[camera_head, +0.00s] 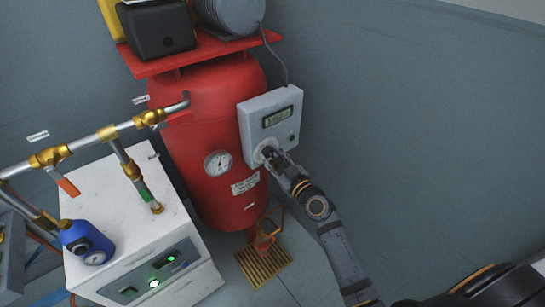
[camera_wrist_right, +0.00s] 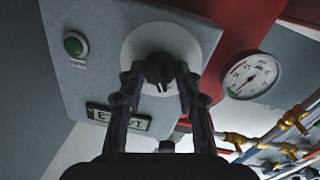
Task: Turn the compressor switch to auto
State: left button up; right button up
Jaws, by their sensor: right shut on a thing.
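The compressor switch is a dark knob (camera_wrist_right: 160,66) on a round pale plate (camera_wrist_right: 140,42), on the front of the grey control box (camera_head: 283,103). The box is beside the red compressor tank (camera_head: 215,100). My right gripper (camera_wrist_right: 158,80) is shut on the knob, one finger on each side; in the head view the gripper (camera_head: 271,155) reaches the box's lower left part. The fingers partly hide the knob and plate, and I cannot read the switch's position. My left gripper is not in view.
The box has a lit display (camera_head: 277,116) and a green button (camera_wrist_right: 75,44). A pressure gauge (camera_head: 217,163) is on the tank. At left are brass-fitted pipes (camera_head: 105,135) and a white cabinet (camera_head: 185,245). A yellow floor grate (camera_head: 264,266) lies below. Right of my arm is bare wall.

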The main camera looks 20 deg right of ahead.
jog(key=shift+c, duration=1.2)
jog(key=shift+m, duration=0.9)
jog(key=m+p, duration=0.1)
jog(key=m, duration=0.3)
jog(key=shift+r, duration=0.1)
jog(key=shift+m+g+p, duration=0.35)
jog(key=shift+m+g, duration=0.05)
jog(key=shift+m, duration=0.5)
jog(key=m, duration=0.2)
jog(key=shift+d+m+p, duration=0.1)
jog(key=shift+m+p, duration=0.2)
jog(key=shift+m, duration=0.1)
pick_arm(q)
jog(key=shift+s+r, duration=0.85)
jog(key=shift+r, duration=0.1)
pick_arm(e)
jog(key=shift+m, duration=0.5)
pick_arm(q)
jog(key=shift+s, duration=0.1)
